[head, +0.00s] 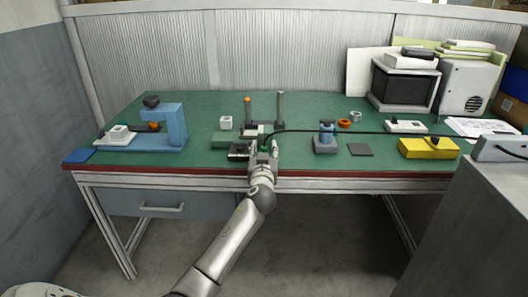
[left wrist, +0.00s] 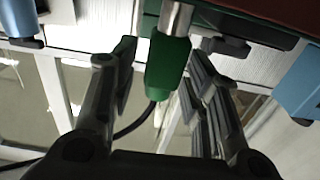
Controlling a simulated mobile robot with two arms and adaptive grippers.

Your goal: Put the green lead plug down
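The green lead plug (left wrist: 168,68) is between the fingers of my left gripper (left wrist: 163,72) in the left wrist view. Its metal end points to the top of that view. A pale gap shows between the plug and the left finger, so the gripper looks open around it. In the head view my left gripper (head: 264,152) is at the bench's front edge, by a small dark fixture (head: 240,151). The plug is mostly hidden there. Its black lead (head: 375,132) runs right. What the metal end touches is out of frame. My right gripper is not in view.
On the green bench (head: 210,110) stand a blue device (head: 170,127) at left, two upright posts (head: 280,106) behind my gripper, and a blue-grey block (head: 325,143) to the right. Further right are a yellow block (head: 430,148) and a grey box (head: 500,149).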

